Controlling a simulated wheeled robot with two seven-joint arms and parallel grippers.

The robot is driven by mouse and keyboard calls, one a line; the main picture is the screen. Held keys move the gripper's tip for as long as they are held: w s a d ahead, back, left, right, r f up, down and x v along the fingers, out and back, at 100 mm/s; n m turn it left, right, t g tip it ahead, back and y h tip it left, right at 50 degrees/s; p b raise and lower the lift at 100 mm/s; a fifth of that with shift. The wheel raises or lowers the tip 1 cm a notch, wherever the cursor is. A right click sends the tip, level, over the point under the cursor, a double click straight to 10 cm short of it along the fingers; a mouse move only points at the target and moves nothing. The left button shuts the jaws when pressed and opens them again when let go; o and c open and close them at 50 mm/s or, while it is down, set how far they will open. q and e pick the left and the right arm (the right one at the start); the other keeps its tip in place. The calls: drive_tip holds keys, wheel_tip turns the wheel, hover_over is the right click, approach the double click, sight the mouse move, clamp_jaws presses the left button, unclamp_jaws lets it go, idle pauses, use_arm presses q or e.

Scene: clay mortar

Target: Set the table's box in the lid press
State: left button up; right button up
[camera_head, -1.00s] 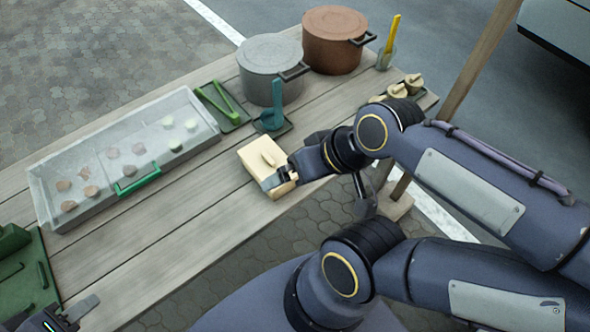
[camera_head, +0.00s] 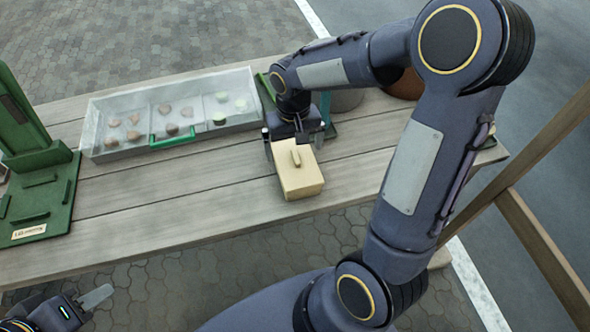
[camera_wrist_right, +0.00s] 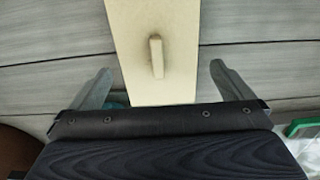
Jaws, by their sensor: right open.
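The pale cream box (camera_head: 298,178) with a small bar handle on its lid sits near the front edge of the table. The green lid press (camera_head: 42,190) stands at the table's left end, with an upright back and a flat, labelled base. My right gripper (camera_head: 294,143) is at the box's far end, with its fingers apart. In the right wrist view the open fingers (camera_wrist_right: 161,76) flank the box (camera_wrist_right: 153,25), with gaps on both sides. My left gripper (camera_head: 85,303) is at the bottom left, off the table's front edge; its jaw opening is unclear.
A grey divided tray (camera_head: 92,130) with several round pieces and a green handle lies along the back of the table. Pots behind my right arm are mostly hidden. Bare planks (camera_head: 180,195) lie between the press and the box. A wooden post (camera_head: 545,160) stands at right.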

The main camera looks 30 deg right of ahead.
sight(296, 155)
drive_tip(key=f, duration=0.4)
drive_tip(key=s+f, duration=0.1)
drive_tip(key=f, duration=0.1)
drive_tip(key=shift+f, duration=0.1)
drive_tip(key=shift+c, duration=0.4)
drive_tip(key=shift+w, duration=0.1)
drive_tip(key=c, duration=0.8)
drive_tip(key=shift+c, duration=0.2)
